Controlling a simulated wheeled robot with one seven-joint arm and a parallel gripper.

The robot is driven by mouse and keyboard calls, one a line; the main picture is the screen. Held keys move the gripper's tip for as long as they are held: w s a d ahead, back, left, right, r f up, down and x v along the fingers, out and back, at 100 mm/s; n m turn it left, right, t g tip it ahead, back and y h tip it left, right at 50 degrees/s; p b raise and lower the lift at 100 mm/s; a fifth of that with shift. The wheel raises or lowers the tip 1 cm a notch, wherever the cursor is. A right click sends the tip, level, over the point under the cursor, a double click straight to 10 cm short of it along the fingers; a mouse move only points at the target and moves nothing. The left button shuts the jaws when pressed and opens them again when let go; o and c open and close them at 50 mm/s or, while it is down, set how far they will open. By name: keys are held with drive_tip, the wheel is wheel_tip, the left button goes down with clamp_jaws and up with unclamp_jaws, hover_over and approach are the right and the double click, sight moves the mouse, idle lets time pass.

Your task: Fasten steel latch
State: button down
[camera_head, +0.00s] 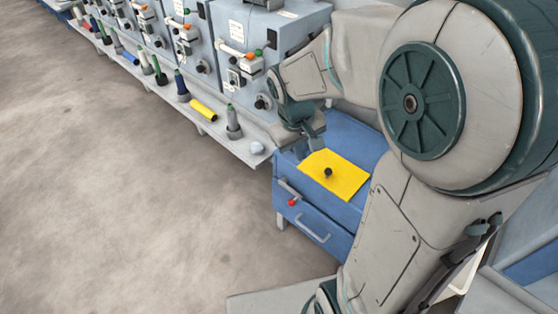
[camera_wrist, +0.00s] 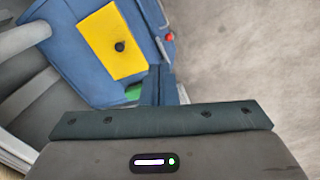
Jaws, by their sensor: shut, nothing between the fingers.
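I cannot surely pick out a steel latch in either view. A blue cabinet (camera_head: 340,212) stands by the end of the machine row, with a yellow plate (camera_head: 335,175) and a black knob (camera_head: 328,172) on top. Its front has a pale upper handle (camera_head: 290,188), a red knob (camera_head: 292,203) and a lower handle (camera_head: 313,229). My gripper (camera_head: 309,152) is shut and empty by the cabinet's far left corner, close to the yellow plate. In the wrist view, the yellow plate (camera_wrist: 105,35) and red knob (camera_wrist: 169,37) lie beyond the gripper's dark body. Contact cannot be told.
A grey shelf (camera_head: 185,100) with several coloured bobbins runs along the spinning machines (camera_head: 215,40) at upper left. A pale ball (camera_head: 257,148) lies at the shelf's near end. The floor (camera_head: 110,190) to the left is clear. My arm hides the right side.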

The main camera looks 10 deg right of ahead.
sight(290, 201)
drive_tip(key=w+a+f+n+b, duration=0.1)
drive_tip(key=w+f, duration=0.4)
drive_tip(key=f, duration=0.5)
drive_tip(key=w+a+f+n+g+h+b, duration=0.1)
drive_tip(key=w+f+b, duration=0.4)
drive_tip(key=f, duration=0.5)
drive_tip(key=shift+a+f+n, duration=0.25)
drive_tip(key=shift+a+n, duration=0.4)
drive_tip(key=shift+n, duration=0.45)
drive_tip(key=b+x, duration=0.1)
drive_tip(key=x, duration=0.6)
drive_tip(key=b+x, duration=0.2)
drive_tip(key=x, duration=0.5)
drive_tip(key=shift+s+d, duration=0.2)
drive_tip(key=shift+d, duration=0.05)
